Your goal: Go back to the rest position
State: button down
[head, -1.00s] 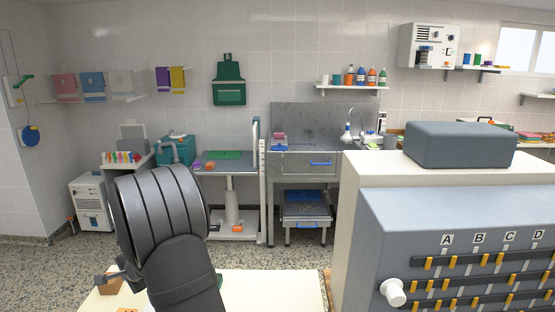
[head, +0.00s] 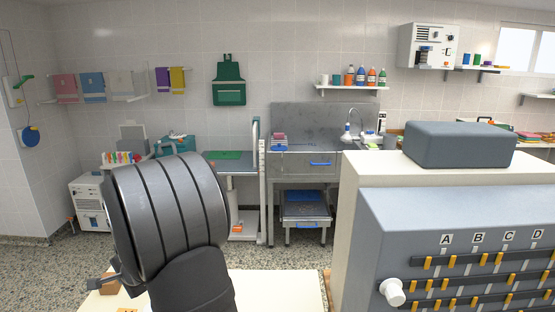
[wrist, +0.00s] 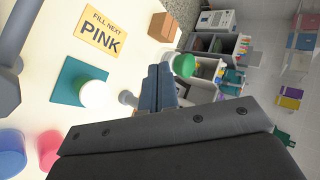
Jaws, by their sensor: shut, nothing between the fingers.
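My gripper (wrist: 158,88) shows in the wrist view with its two blue-grey fingers together and nothing between them. It is over the pale table (wrist: 140,60), apart from the things on it. In the head view my dark, banded arm fills the lower left, and a small grey end piece sticks out on its left side. A yellow card (wrist: 102,32) reading "FILL NEXT PINK" lies on the table. A white round container (wrist: 95,94) stands on a teal square (wrist: 70,78).
A green-and-white container (wrist: 184,65) and a brown block (wrist: 163,27) stand near the fingertips in the wrist view. Red (wrist: 48,147) and blue (wrist: 9,152) round containers are at its lower left. A large grey cabinet (head: 440,215) stands right in the head view.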

jog(key=w+a+f, duration=0.3)
jog(key=w+a, duration=0.1)
jog(key=w, duration=0.4)
jog(key=shift+f, duration=0.25)
jog(key=shift+s, duration=0.1)
dwell(0.8)
